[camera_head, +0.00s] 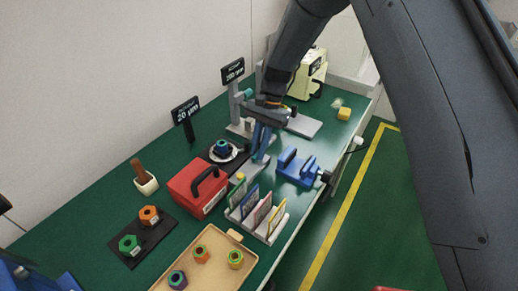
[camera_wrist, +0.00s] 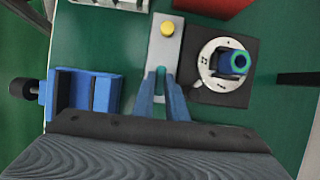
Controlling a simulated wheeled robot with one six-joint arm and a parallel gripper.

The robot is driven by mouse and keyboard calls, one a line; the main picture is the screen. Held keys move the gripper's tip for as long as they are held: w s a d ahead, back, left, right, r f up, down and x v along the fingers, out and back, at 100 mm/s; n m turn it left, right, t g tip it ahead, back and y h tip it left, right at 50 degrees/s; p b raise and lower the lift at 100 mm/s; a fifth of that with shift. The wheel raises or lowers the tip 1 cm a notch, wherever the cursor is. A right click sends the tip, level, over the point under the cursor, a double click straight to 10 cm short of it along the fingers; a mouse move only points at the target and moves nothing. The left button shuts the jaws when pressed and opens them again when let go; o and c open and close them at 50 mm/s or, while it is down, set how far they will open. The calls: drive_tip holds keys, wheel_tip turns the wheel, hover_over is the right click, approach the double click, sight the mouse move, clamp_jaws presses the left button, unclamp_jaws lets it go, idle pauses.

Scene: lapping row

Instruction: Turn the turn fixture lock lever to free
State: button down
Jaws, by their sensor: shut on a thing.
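The turn fixture shows as a pale marked disc on a dark square base (camera_wrist: 222,97), with a blue-and-teal hex piece (camera_wrist: 238,62) on the disc; it is also in the head view (camera_head: 238,161). Beside it lies a grey plate (camera_wrist: 169,51) with a yellow knob (camera_wrist: 167,29) at one end. My gripper (camera_wrist: 161,74) is over this plate, its blue fingers shut on a small teal piece, apparently the lock lever. The fingers hide most of that piece, so I cannot tell its angle. In the head view my gripper (camera_head: 258,156) points down beside the fixture.
A blue vise (camera_head: 296,168) stands right of my gripper. A red toolbox (camera_head: 197,189) and a rack of upright cards (camera_head: 258,213) stand in front. A tan tray (camera_head: 216,268) holds several hex pieces. Signs on posts (camera_head: 186,110) stand behind.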

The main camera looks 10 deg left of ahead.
drive_tip(key=c, duration=1.8)
unclamp_jaws()
drive_tip(key=shift+o, duration=0.2)
drive_tip(key=b+v, duration=0.2)
drive_tip(key=v, duration=0.6)
